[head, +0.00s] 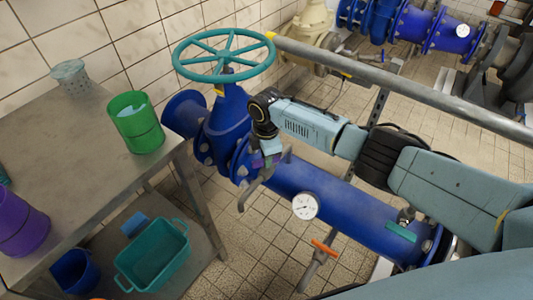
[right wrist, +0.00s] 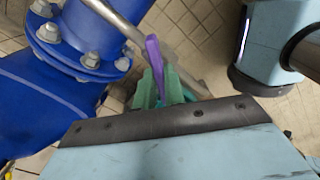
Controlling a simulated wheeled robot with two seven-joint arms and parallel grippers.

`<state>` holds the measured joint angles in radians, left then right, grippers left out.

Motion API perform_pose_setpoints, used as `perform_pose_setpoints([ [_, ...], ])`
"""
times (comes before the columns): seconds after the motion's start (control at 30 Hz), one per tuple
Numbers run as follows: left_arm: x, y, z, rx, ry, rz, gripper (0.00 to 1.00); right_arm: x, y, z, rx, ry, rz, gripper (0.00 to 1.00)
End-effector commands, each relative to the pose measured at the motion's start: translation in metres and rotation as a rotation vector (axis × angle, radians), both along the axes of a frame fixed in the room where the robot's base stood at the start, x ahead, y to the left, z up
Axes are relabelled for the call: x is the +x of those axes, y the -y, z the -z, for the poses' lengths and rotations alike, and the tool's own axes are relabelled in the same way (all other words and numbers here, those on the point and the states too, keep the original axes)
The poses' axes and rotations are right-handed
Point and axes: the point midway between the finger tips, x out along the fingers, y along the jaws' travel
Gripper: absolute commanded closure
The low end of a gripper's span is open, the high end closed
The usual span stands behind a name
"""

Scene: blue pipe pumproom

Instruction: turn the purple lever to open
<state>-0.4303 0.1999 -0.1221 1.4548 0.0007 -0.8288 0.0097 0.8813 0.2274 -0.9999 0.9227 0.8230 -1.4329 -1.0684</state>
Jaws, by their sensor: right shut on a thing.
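The purple lever (right wrist: 154,62) stands between the two green fingertips of my right gripper (right wrist: 160,88) in the right wrist view. The gripper is shut on it, and the lever's upper end sticks out beyond the fingers. In the head view my right gripper (head: 263,163) reaches down beside the blue pipe, just right of the flanged valve, and only a small bit of purple shows there. The lever's lower part is hidden by the fingers. My left gripper is not in view.
A blue pipe (head: 355,222) with a round gauge (head: 305,206) and an orange-handled valve (head: 324,248) runs along the floor. A teal handwheel (head: 224,56) stands above the valve. A grey rail (head: 400,88) crosses behind my arm. A metal table (head: 85,155) stands at left.

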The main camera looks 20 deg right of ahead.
Motion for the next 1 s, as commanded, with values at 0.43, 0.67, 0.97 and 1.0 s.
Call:
perform_pose_setpoints([
  [0.43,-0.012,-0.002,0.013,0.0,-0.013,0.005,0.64,-0.001,-0.002,0.0,0.005,-0.002,-0.4,1.0],
  [0.67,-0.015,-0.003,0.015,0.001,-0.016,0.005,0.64,-0.001,-0.002,0.0,0.005,-0.002,-0.544,1.0],
  [0.97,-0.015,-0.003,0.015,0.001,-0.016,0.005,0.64,-0.001,-0.002,0.0,0.005,-0.002,-0.637,1.0],
  [1.0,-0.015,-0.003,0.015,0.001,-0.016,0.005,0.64,-0.001,-0.002,0.0,0.005,-0.002,-0.642,1.0],
])
